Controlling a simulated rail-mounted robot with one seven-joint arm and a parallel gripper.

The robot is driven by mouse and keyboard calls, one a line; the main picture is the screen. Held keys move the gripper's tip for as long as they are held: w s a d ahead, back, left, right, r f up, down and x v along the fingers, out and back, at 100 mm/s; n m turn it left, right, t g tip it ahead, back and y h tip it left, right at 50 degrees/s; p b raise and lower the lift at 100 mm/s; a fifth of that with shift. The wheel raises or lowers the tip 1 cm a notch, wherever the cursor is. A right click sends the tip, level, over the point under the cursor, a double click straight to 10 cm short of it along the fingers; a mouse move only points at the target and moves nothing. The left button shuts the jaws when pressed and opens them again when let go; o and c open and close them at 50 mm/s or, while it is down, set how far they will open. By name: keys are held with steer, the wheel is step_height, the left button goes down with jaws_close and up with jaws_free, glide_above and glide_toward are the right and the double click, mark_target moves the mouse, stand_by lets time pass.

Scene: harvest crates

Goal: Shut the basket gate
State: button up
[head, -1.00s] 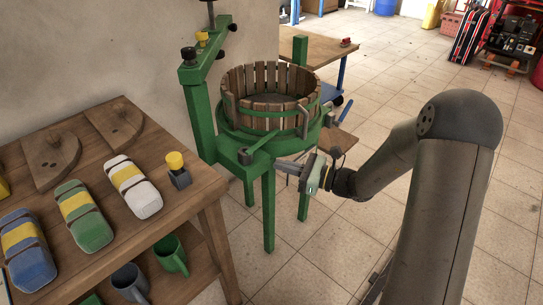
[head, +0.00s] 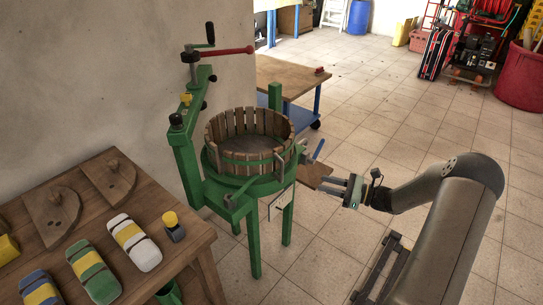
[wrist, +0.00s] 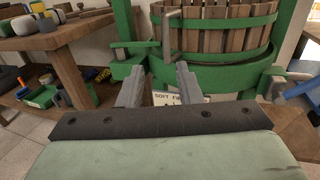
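The slatted wooden basket (head: 248,158) with green hoops sits on the green press stand. A grey upright handle (head: 280,163) shows on its front right side; I take this side to be the gate, but I cannot tell whether it stands ajar. The handle also shows in the wrist view (wrist: 172,32), above and beyond my fingers. My gripper (head: 328,182) is to the right of the basket and a little lower, apart from it. In the wrist view my gripper (wrist: 158,82) has its two fingers apart with nothing between them.
The green press base (wrist: 225,75) carries a metal clamp or latch (wrist: 290,82) on its right. A wooden table (head: 120,250) with colored bundles stands at left. Another wooden table (head: 290,75) stands behind.

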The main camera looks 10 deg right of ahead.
steer(key=d, duration=0.1)
steer(key=p, duration=0.2)
glide_toward(267, 156)
steer(key=a+f, duration=0.1)
steer(key=a, duration=0.2)
steer(key=a+f, duration=0.1)
steer(key=shift+w+a+f, duration=0.2)
steer(key=shift+w+f, duration=0.1)
steer(key=shift+f, duration=0.1)
jaws_close()
steer(key=shift+b, duration=0.3)
